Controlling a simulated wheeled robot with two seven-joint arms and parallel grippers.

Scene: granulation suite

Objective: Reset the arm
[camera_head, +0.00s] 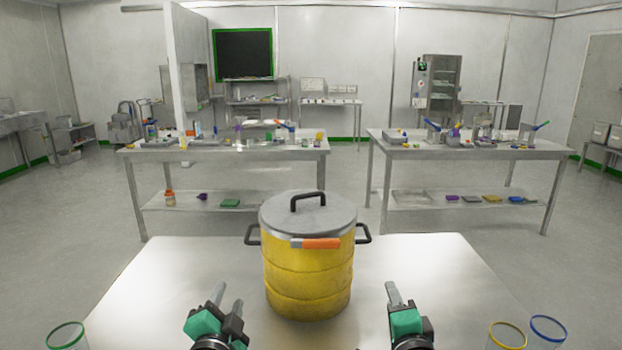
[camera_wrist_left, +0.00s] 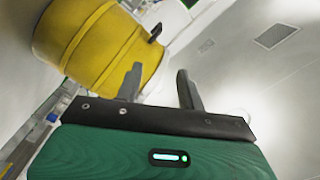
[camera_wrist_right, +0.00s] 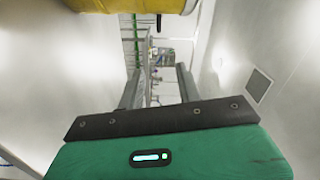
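My left gripper (camera_head: 228,298) is at the lower left of the head view, over the near table. Its two fingers stand apart with nothing between them, as the left wrist view (camera_wrist_left: 160,88) also shows. My right gripper (camera_head: 397,294) is at the lower right, its fingers pointing forward. In the right wrist view (camera_wrist_right: 157,88) its fingers are apart and empty. A yellow drum (camera_head: 308,270) with a grey lid and black handles stands upright between and beyond the grippers. Neither gripper touches it.
The near steel table (camera_head: 430,262) is clear on both sides of the drum. Clear containers with a green rim (camera_head: 68,334), a yellow rim (camera_head: 508,334) and a blue rim (camera_head: 548,328) are at the front corners. Two cluttered benches (camera_head: 225,150) (camera_head: 465,153) stand beyond.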

